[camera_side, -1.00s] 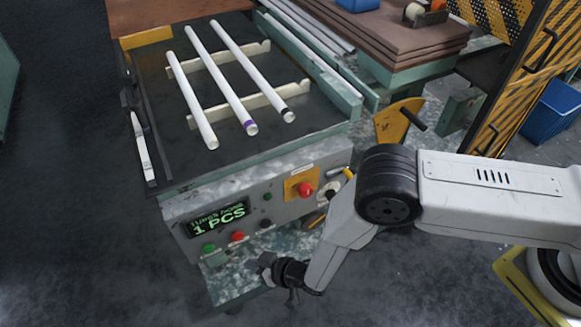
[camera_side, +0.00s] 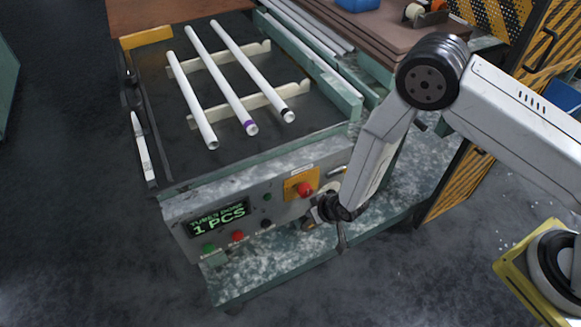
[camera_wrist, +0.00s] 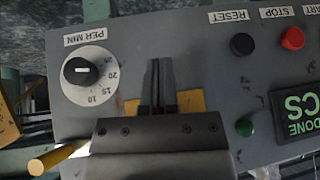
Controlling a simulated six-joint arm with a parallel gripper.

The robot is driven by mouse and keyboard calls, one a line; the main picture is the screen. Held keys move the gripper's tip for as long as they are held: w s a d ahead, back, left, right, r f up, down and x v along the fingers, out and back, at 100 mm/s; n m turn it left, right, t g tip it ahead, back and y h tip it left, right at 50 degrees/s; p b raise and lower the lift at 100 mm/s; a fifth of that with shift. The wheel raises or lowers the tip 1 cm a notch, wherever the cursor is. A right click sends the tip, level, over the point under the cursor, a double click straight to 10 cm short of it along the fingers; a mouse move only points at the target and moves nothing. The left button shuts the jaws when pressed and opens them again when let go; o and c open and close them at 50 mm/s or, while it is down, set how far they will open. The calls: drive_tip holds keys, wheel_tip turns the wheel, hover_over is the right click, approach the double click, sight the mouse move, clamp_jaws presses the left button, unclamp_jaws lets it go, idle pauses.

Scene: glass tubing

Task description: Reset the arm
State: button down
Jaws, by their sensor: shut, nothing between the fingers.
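My gripper (camera_side: 318,212) is at the right end of the machine's grey control panel (camera_side: 270,212), below the red knob on its yellow plate (camera_side: 305,189). In the wrist view my gripper (camera_wrist: 158,82) has its two dark fingers together and empty, in front of the panel and partly over a yellow plate (camera_wrist: 190,101). Whether the fingertips touch the panel cannot be told. My arm is bent, with the forearm hanging down to the gripper.
Three white tubes (camera_side: 222,80) lie on two rails on the machine top. Brown sheets (camera_side: 385,30) are stacked behind.

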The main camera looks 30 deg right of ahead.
drive_tip(key=d+r+g, duration=0.2)
drive_tip(key=d+r, duration=0.5)
drive_tip(key=r, duration=0.3)
drive_tip(key=s+d+r+g+h, duration=0.1)
drive_tip(key=s+d+r, duration=0.5)
drive_tip(key=s+r, duration=0.1)
drive_tip(key=s+d+r+m+g+h, duration=0.1)
drive_tip(key=s+d+r, duration=0.5)
drive_tip(key=r, duration=0.4)
drive_tip(key=shift+s+d+r, duration=0.15)
drive_tip(key=shift+s+d, duration=0.15)
drive_tip(key=shift+s, duration=0.1)
